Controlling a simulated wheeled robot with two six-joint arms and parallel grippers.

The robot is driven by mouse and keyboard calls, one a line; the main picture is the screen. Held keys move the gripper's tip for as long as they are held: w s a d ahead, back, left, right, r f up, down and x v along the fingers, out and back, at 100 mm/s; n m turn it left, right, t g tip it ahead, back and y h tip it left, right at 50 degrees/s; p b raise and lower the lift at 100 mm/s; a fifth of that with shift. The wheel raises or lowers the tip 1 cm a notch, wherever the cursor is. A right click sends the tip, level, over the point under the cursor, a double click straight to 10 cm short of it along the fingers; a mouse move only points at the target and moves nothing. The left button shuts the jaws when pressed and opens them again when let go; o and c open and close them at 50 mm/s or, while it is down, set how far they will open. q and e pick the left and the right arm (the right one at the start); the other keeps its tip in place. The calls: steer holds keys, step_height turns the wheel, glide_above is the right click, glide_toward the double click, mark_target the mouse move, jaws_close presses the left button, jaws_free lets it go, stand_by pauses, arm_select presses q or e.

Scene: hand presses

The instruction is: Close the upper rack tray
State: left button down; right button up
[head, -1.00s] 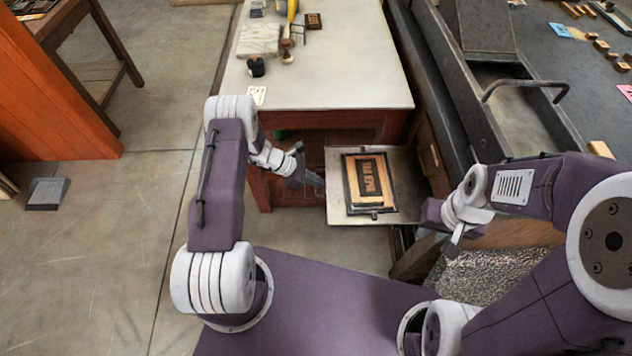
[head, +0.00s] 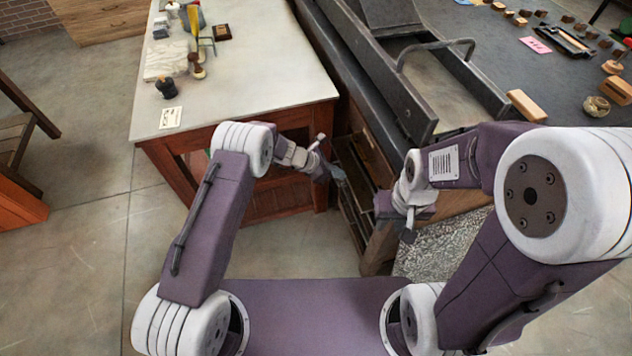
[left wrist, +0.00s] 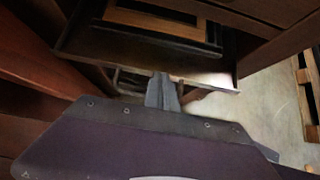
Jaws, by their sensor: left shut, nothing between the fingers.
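The upper rack tray (left wrist: 222,78) shows in the left wrist view as a dark, flat tray with a wood-framed form (left wrist: 155,22) on it. My left gripper (left wrist: 163,82) is shut and empty, its fingertips at the tray's near edge; whether they touch it I cannot tell. In the head view my left gripper (head: 336,172) is at the open side of the dark rack (head: 358,185), under the press bed. No tray stands out far from the rack there, and its inside is partly hidden. My right gripper (head: 407,228) is to the right of the rack; its finger gap is unclear.
A red-brown table (head: 250,95) with a pale top and several small tools stands left of the rack. The dark press bed (head: 430,90) with a handle lies above and to the right.

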mark_target(364, 169)
arm_select(q)
steer(key=d, duration=0.2)
steer(key=w+d+b, duration=0.1)
steer(key=d, duration=0.3)
steer(key=shift+w+d+f, duration=0.15)
steer(key=shift+w, duration=0.2)
steer(key=shift+w+d+b, duration=0.15)
steer(key=shift+d+b, duration=0.15)
steer(key=shift+d, duration=0.05)
steer(key=shift+d+r, duration=0.1)
steer(key=shift+r, duration=0.1)
